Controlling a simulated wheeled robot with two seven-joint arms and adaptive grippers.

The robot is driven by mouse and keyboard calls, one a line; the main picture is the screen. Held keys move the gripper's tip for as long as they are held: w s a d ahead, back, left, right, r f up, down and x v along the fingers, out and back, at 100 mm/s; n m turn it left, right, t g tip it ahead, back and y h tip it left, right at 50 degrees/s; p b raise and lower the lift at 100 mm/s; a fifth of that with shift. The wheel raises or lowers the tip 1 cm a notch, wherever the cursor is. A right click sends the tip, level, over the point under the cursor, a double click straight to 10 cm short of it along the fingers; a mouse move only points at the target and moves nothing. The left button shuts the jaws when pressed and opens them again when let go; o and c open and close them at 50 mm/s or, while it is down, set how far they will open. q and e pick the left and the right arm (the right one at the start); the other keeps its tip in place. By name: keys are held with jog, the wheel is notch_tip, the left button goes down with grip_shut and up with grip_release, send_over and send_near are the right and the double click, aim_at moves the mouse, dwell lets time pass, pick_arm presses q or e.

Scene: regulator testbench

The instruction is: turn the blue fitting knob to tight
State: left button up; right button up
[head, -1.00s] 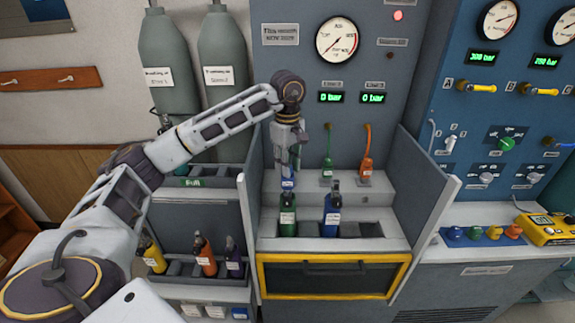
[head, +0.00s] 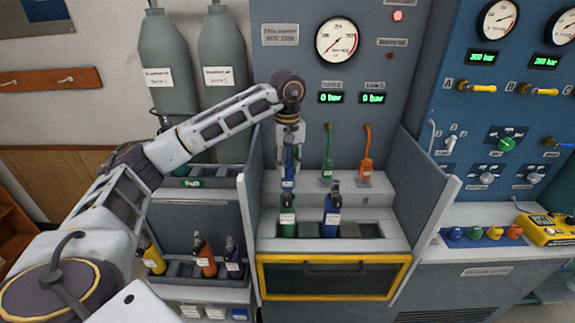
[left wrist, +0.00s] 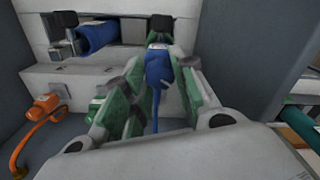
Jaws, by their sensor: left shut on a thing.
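The blue fitting knob (head: 288,183) stands at the left end of the row of fittings on the testbench's upper ledge. My left gripper (head: 288,168) comes down over it from above and is shut on it. In the left wrist view the blue knob (left wrist: 157,68) sits between the two green-padded fingers, with its blue hose running toward the wrist. The fingers hide part of the knob, and I cannot read its tightness. My right gripper is in neither view.
Green (head: 327,172) and orange (head: 365,168) fittings stand to the right. A green bottle (head: 287,220) and a blue bottle (head: 332,215) stand in the rack in front. Open side panels (head: 251,205) flank the bay. Both displays read 0 bar.

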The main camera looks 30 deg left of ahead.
aim_at(287, 167)
pick_arm(q)
jog(key=o, duration=0.8)
jog(key=shift+o, duration=1.3)
notch_tip(287, 167, up, 12)
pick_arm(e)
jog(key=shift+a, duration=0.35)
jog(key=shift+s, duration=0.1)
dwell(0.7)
